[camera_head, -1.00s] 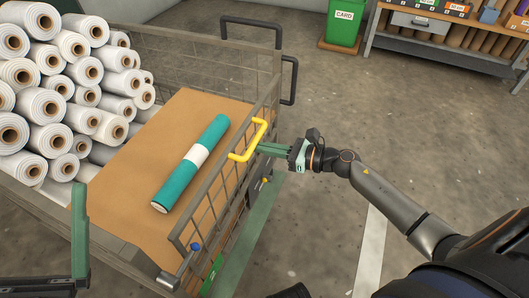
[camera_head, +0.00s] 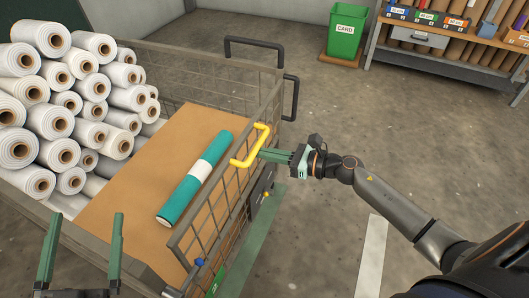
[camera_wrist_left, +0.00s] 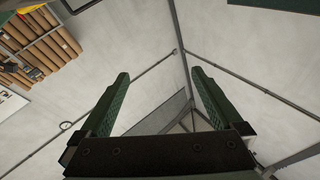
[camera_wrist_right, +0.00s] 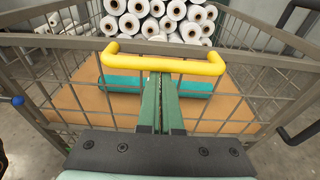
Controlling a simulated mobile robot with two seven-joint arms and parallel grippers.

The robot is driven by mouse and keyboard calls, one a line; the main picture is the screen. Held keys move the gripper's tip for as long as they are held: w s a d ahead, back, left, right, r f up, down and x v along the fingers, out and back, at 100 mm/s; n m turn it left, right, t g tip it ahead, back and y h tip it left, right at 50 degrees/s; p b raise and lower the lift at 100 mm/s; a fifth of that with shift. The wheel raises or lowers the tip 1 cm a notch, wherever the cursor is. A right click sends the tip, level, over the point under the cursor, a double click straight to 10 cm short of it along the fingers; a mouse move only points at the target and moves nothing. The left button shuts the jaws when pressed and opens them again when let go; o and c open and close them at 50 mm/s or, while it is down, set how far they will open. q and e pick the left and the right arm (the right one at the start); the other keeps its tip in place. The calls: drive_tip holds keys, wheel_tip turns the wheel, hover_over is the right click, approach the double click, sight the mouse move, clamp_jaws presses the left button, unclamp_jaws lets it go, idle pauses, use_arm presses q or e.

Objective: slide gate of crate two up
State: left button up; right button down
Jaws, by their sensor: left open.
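The crate's grey mesh gate (camera_head: 215,205) stands on its right side in the head view, with a yellow handle (camera_head: 251,146) on its outer face. The handle also shows in the right wrist view (camera_wrist_right: 165,63), running crosswise. My right gripper (camera_head: 262,154) is at the handle, its fingers closed together. In the right wrist view its fingertips (camera_wrist_right: 161,76) sit just below the handle bar, with no bar visible between them. Whether they touch it is hard to tell. My left gripper (camera_head: 82,230) is open and empty at the lower left; its spread fingers also show in the left wrist view (camera_wrist_left: 160,95).
A teal roll with a white band (camera_head: 198,180) lies on a brown board (camera_head: 130,190) inside the crate. White rolls (camera_head: 60,105) are stacked on the left. A green bin (camera_head: 346,30) and a shelf bench (camera_head: 450,55) stand at the back. Floor to the right is clear.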

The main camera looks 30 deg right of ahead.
use_arm(q)
drive_tip(key=shift+r, duration=0.1)
use_arm(e)
drive_tip(key=shift+w+r, duration=0.15)
drive_tip(key=shift+r, duration=0.15)
wheel_tip(320, 180, down, 2)
drive_tip(key=b, duration=0.2)
drive_tip(key=shift+a+f+b, duration=0.15)
drive_tip(key=shift+f+b, duration=0.05)
drive_tip(key=shift+b, duration=0.1)
wheel_tip(320, 180, down, 3)
drive_tip(key=b, duration=0.2)
drive_tip(key=shift+w+r+b, duration=0.1)
drive_tip(key=shift+w+b, duration=0.05)
drive_tip(key=shift+b, duration=0.25)
use_arm(q)
drive_tip(key=s+r+m+t+h+p, duration=0.1)
drive_tip(key=s+r+m+t+h, duration=0.1)
drive_tip(key=s+r+m+h, duration=0.4)
drive_tip(key=shift+s+d+r+h, duration=0.25)
drive_tip(key=shift+s+r+h, duration=0.3)
drive_tip(key=shift+r+h, duration=0.95)
use_arm(e)
approach(244, 160)
drive_tip(key=shift+r+v, duration=0.2)
drive_tip(key=shift+v, duration=2.55)
use_arm(q)
drive_tip(key=shift+r+y, duration=0.35)
drive_tip(key=shift+y, duration=0.25)
